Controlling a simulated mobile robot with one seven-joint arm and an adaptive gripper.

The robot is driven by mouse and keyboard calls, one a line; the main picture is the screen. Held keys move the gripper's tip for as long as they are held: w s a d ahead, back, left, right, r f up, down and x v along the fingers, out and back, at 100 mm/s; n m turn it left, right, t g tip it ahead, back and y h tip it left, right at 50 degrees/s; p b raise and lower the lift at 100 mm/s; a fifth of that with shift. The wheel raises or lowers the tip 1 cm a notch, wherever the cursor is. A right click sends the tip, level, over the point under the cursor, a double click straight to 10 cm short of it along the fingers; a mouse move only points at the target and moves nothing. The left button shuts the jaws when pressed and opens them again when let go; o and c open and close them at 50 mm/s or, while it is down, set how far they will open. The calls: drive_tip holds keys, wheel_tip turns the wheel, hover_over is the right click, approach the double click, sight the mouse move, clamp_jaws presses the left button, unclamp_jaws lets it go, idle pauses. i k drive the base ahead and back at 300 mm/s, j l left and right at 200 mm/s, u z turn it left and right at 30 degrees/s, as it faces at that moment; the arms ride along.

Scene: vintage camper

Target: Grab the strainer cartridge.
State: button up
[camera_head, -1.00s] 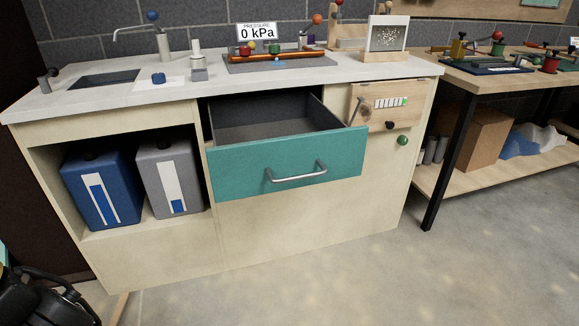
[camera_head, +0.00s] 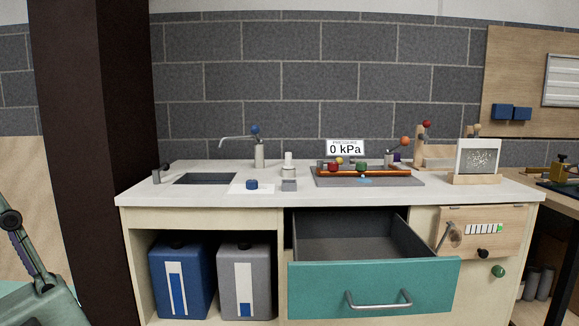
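No part is clearly recognisable as the strainer cartridge. A small white and grey cylinder (camera_head: 288,167) stands upright on the counter right of the sink, behind a small grey block (camera_head: 289,185); I cannot tell whether it is the cartridge. A blue round cap-like piece (camera_head: 252,185) lies on a white sheet (camera_head: 237,189) to its left. The teal drawer (camera_head: 330,288) below the counter is pulled open; the visible part of its grey inside looks empty, and its near floor is hidden by the front. My gripper is not recognisable in the head view.
The counter (camera_head: 480,190) holds a sink (camera_head: 205,179), a faucet (camera_head: 259,155), a grey mat (camera_head: 405,180) with an orange pipe and a 0 kPa sign (camera_head: 345,148). Blue (camera_head: 190,290) and grey (camera_head: 230,285) tanks stand below. The open drawer juts forward. A dark post (camera_head: 95,150) rises at left.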

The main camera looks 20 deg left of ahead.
sight(288, 165)
drive_tip(key=i+j+z, duration=0.35)
drive_tip(key=i+j, duration=0.5)
drive_tip(key=i, duration=0.35)
drive_tip(key=i+j+z, duration=0.1)
drive_tip(key=i, duration=0.4)
